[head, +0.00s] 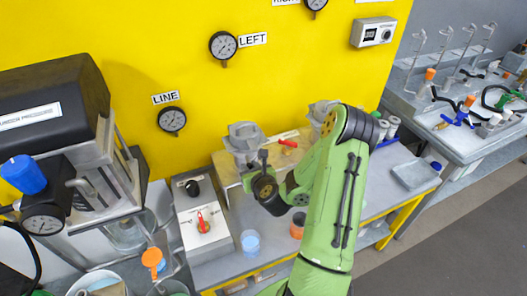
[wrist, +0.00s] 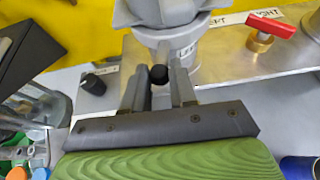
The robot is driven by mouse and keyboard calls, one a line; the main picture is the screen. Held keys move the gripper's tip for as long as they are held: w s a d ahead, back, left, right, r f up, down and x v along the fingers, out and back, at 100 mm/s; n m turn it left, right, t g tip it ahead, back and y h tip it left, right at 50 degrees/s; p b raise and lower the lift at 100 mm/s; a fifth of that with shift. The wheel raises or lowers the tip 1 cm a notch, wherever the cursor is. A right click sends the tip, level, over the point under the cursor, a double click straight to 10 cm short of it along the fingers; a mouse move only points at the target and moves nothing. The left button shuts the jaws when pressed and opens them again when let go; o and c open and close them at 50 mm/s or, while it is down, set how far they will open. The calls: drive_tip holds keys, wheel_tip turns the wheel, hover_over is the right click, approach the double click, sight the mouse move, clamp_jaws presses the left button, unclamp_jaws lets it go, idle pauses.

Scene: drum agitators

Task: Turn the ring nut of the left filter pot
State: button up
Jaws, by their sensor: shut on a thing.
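The left filter pot (head: 243,138) is a grey metal pot with a lobed top, standing on a metal ledge against the yellow panel. In the wrist view its grey body (wrist: 172,15) fills the top middle, with part of a label below. My gripper (head: 264,157) is at the pot's front, just below its top. In the wrist view my gripper's two grey fingers (wrist: 160,85) reach up to the pot's underside, with a black round knob (wrist: 159,75) between them. The fingers are closed on this black-knobbed part of the ring nut; the exact contact is partly hidden.
A second filter pot (head: 321,108) stands to the right, partly behind my arm. A red valve handle (head: 288,144) sits between the pots. A control box with a red switch (head: 203,222) is at the left. A blue cup (head: 250,242) and an orange one (head: 298,226) stand in front.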

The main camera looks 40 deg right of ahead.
drive_tip(key=shift+w+a+r+p, duration=0.3)
drive_tip(key=shift+a+p, duration=0.1)
drive_tip(key=shift+a, duration=0.15)
drive_tip(key=shift+w+a+f, duration=0.1)
drive_tip(key=shift+w+f, duration=0.1)
drive_tip(key=shift+f, duration=0.05)
drive_tip(key=shift+o, duration=0.2)
drive_tip(key=shift+w+a+r+p, duration=0.25)
drive_tip(key=shift+a+p, duration=0.15)
drive_tip(key=shift+p, duration=0.3)
drive_tip(key=shift+o, duration=0.2)
drive_tip(key=shift+w+a+p, duration=0.25)
drive_tip(key=shift+a+p, duration=0.05)
drive_tip(key=shift+p, duration=0.2)
drive_tip(key=shift+f, duration=0.15)
drive_tip(key=o, duration=0.4)
drive_tip(key=shift+c, duration=0.2)
drive_tip(key=o, duration=0.7)
drive_tip(key=shift+w+a+f, duration=0.1)
drive_tip(key=shift+w, duration=0.15)
drive_tip(key=o, duration=0.4)
drive_tip(key=shift+s, duration=0.15)
